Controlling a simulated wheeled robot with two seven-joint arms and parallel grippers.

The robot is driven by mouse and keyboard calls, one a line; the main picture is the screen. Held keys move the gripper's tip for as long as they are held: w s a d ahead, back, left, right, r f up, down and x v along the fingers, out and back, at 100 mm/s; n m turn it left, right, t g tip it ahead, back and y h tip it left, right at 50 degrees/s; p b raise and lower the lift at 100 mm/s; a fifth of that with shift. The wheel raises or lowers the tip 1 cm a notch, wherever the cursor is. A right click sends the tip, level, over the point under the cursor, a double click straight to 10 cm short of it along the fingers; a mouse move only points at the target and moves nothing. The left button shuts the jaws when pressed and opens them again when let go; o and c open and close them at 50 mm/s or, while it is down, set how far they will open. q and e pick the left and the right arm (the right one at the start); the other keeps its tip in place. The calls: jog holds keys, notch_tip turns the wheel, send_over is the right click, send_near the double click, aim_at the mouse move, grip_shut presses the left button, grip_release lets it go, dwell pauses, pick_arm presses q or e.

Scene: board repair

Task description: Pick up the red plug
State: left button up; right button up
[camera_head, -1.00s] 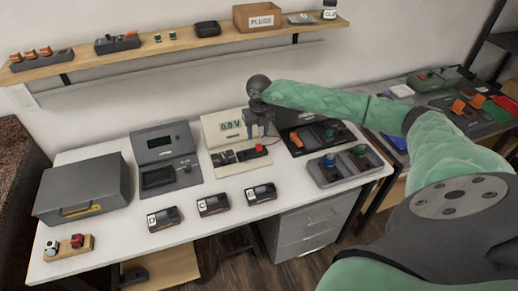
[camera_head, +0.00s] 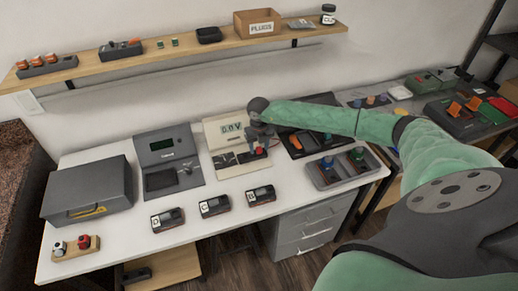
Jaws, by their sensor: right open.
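A red plug (camera_head: 260,149) sits on the front right of the cream meter unit (camera_head: 224,131), beside a dark part lying on the same unit. My right gripper (camera_head: 258,143) points down over this red plug, its fingers open close around or just above it. The fingers partly hide the plug, and I cannot tell whether they touch it. Another red-topped piece (camera_head: 84,242) stands in a small wooden holder (camera_head: 77,254) at the front left of the table, beside a white one. My left gripper is not in view.
Several dark modules with letter labels, one marked C (camera_head: 214,206), lie along the table's front. A grey tray (camera_head: 326,178) with blue and green knobs stands right of the meter. A grey case (camera_head: 87,188) stands at left. A shelf (camera_head: 190,49) runs above.

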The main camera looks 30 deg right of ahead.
aim_at(259, 148)
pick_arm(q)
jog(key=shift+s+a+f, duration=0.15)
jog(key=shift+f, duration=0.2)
pick_arm(e)
jog(key=shift+f, duration=0.35)
grip_shut()
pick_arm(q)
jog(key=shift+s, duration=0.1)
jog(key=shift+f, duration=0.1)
pick_arm(e)
jog(key=shift+r, duration=0.15)
jog(key=shift+r+b, duration=0.25)
jog(key=shift+b, duration=0.1)
notch_tip(259, 148, up, 3)
jog(key=shift+b, duration=1)
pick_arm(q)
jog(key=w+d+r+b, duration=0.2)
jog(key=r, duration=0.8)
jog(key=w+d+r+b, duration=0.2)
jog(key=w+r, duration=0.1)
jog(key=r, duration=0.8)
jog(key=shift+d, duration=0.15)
pick_arm(e)
jog(key=s+d+r, duration=0.3)
jog(key=s+r, duration=0.4)
jog(key=s, duration=0.4)
jog(key=shift+r, duration=0.15)
